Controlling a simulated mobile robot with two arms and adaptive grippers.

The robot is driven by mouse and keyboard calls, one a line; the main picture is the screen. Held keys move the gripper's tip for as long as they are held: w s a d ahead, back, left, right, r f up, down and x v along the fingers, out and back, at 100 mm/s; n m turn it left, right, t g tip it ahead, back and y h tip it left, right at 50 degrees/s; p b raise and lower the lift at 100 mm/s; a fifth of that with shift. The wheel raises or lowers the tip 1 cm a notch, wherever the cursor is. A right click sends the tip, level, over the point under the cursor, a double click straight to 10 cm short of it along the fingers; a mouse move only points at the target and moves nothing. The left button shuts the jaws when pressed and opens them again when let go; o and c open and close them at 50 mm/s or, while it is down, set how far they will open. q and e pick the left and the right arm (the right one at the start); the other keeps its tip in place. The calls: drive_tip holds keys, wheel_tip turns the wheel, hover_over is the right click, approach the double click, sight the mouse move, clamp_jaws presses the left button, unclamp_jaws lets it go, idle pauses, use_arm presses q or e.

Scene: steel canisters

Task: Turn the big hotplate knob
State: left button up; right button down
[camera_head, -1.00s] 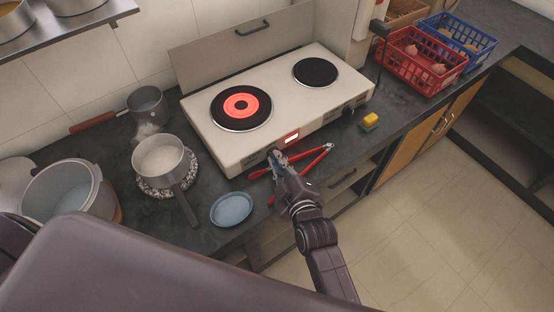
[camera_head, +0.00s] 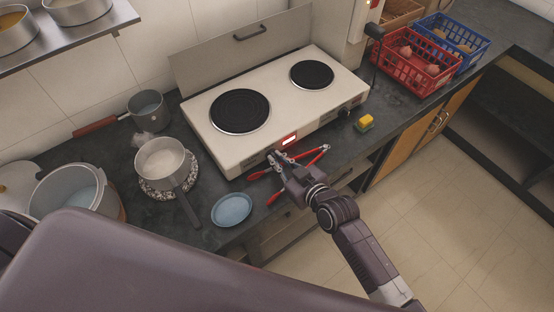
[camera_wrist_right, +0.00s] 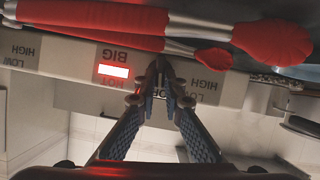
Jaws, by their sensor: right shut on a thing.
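The white hotplate (camera_head: 232,158) stands on the counter, with a big burner (camera_head: 239,111) at left and a smaller burner (camera_head: 312,74) at right. Both burners look dark. My right gripper (camera_head: 273,158) is at the front panel, below the big burner. In the right wrist view its fingertips (camera_wrist_right: 160,72) are shut on the big knob, beside the "BIG" label. The fingers hide most of the knob, so its angle cannot be read. A red indicator light (camera_wrist_right: 113,71) beside it is lit. My left gripper is not in view.
Red-and-metal tongs (camera_head: 310,155) lie under my right gripper, close to the hotplate's front. A blue dish (camera_head: 232,209), a saucepan (camera_head: 160,160) and a large pot (camera_head: 110,200) stand to the left.

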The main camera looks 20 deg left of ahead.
drive_tip(key=shift+w+d+m+g+y+b, duration=0.1)
drive_tip(key=shift+m+g+y+b, duration=0.2)
drive_tip(key=shift+m, duration=0.2)
idle(0.3)
drive_tip(key=c, duration=2.3)
unclamp_jaws()
drive_tip(key=v, duration=1.2)
drive_tip(key=shift+w+r, duration=0.1)
drive_tip(key=shift+r, duration=0.05)
